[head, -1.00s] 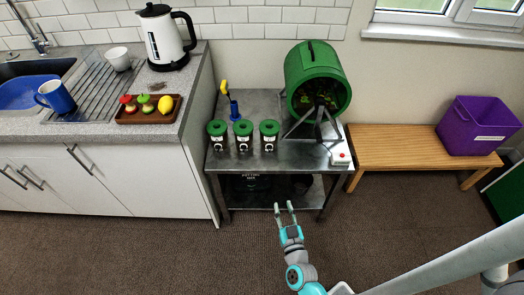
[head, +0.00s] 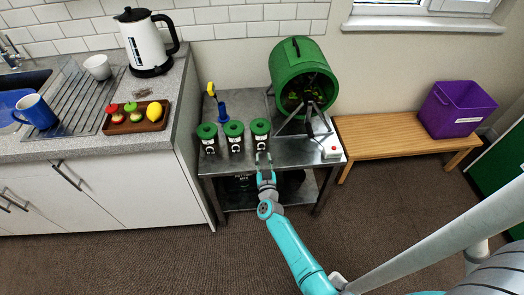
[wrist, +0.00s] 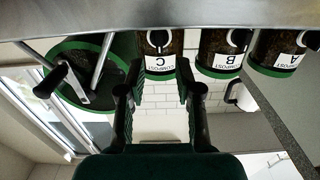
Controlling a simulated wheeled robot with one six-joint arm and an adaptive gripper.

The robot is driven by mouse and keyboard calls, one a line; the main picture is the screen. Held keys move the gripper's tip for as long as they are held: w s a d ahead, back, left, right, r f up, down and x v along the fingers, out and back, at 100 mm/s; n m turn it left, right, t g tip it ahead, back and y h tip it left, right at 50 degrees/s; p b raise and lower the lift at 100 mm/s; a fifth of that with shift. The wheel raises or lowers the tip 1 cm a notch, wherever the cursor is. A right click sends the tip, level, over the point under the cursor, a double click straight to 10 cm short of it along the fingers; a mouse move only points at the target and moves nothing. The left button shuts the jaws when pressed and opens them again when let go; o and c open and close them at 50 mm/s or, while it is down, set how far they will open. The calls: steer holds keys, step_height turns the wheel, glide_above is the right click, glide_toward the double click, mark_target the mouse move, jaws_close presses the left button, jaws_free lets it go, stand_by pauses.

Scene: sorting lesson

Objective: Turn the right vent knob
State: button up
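Three dark jars with green lids stand in a row on the metal table (head: 288,153). In the wrist view, which is upside down, they carry labels A, B and C. My gripper (head: 263,157) is just in front of the right jar, near the table's front edge. In the wrist view its fingers (wrist: 160,88) are apart, with nothing between them, and lined up with jar C. I see no contact with the knob.
A green drum (head: 291,62) on a metal stand is behind and right of the jars. A white box with a red button (head: 332,148) sits at the table's right corner. A blue and yellow tool (head: 221,106) stands behind the jars. The counter (head: 150,148) borders the left.

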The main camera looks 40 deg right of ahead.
mark_target(262, 148)
steer(key=shift+x, duration=2.35)
jaws_close()
